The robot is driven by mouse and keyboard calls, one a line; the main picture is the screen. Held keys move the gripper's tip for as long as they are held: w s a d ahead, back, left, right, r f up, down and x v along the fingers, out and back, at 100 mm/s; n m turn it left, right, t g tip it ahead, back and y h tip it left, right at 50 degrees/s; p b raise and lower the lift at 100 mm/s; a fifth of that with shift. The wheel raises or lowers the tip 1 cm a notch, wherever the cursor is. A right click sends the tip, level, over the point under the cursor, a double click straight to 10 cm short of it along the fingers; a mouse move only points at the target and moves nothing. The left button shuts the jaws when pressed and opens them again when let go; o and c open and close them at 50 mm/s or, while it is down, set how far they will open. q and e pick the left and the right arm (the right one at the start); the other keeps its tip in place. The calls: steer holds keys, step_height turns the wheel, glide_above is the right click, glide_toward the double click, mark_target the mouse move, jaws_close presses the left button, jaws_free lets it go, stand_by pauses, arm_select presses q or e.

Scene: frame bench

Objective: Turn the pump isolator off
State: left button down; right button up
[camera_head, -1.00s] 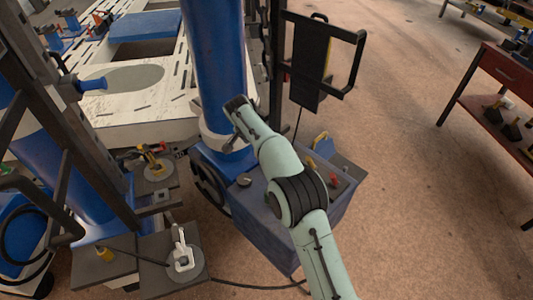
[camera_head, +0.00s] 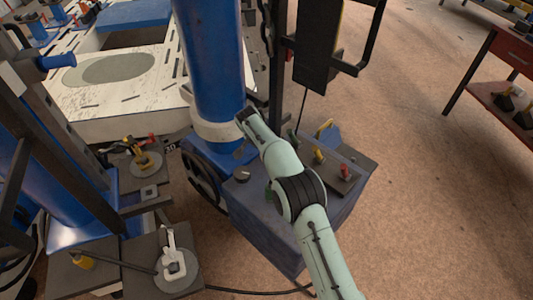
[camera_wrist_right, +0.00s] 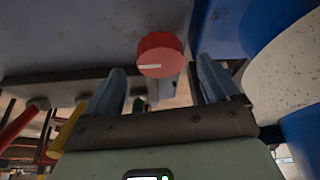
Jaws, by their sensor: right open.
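A red round knob (camera_wrist_right: 160,54) with a white line across its face shows in the right wrist view, on a grey-blue surface. My right gripper (camera_wrist_right: 160,74) is open, with one blue-grey finger on each side of the knob in that view; I see no contact. In the head view my right arm reaches over the blue pump box (camera_head: 268,225), its dark far end (camera_head: 246,114) beside the blue column. A small dark knob (camera_head: 242,174) stands on the box top; I cannot tell whether it is the red one. My left gripper is out of view.
Green, yellow (camera_head: 319,156) and red (camera_head: 344,171) levers stand on the box's right part. The blue column (camera_head: 212,70) and a dark post (camera_head: 278,70) rise close to my arm. A white handle (camera_head: 172,255) lies lower left.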

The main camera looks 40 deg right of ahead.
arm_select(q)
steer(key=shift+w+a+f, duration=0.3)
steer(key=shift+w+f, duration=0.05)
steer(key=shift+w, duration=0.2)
arm_select(e)
steer(key=shift+x, duration=1.65)
steer(key=shift+w, duration=0.1)
steer(key=c, duration=1.1)
